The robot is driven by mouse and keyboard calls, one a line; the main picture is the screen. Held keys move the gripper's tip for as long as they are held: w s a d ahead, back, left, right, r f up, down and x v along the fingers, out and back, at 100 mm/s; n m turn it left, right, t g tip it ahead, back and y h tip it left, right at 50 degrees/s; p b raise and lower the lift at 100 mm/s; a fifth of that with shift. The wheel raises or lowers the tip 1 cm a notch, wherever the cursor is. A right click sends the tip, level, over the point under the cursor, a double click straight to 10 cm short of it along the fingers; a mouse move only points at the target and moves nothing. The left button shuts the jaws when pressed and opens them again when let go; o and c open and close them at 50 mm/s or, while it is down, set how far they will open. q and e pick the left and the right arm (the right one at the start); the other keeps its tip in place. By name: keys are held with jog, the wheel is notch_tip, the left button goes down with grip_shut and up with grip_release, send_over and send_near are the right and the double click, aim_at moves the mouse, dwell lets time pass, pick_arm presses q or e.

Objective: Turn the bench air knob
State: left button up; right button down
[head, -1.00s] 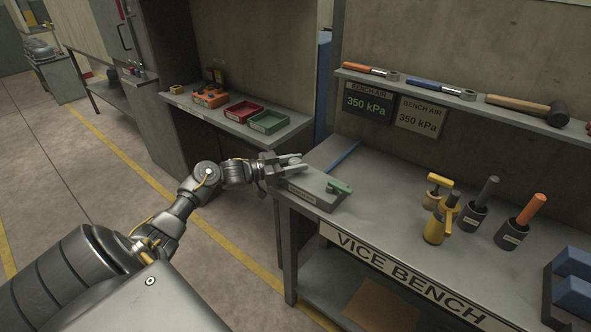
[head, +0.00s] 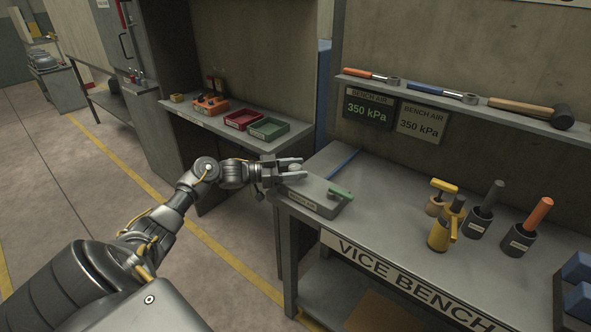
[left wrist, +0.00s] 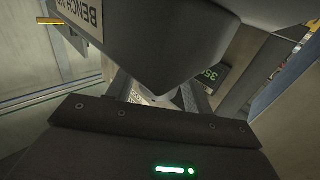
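In the left wrist view the labelled box (left wrist: 130,40) hides most of the space between the fingers. The lit display (head: 367,110) reads 350 kPa in green; the pale plate (head: 422,121) beside it also reads 350 kPa. My right gripper is out of view.
A blue rod (head: 344,162) lies behind the box. Yellow-handled tools (head: 446,226) and holders with grey and orange handles (head: 527,227) stand to the right. A shelf (head: 450,98) bears tools above. The bench middle is clear.

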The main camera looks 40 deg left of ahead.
pick_arm(q)
jog(key=shift+o, duration=0.6)
jog(key=shift+s+a+f, duration=0.1)
jog(key=shift+s+a, duration=0.05)
jog(key=shift+s, duration=0.1)
jog(key=b+v, duration=0.2)
jog(key=v, duration=0.8)
jog(key=shift+a, duration=0.1)
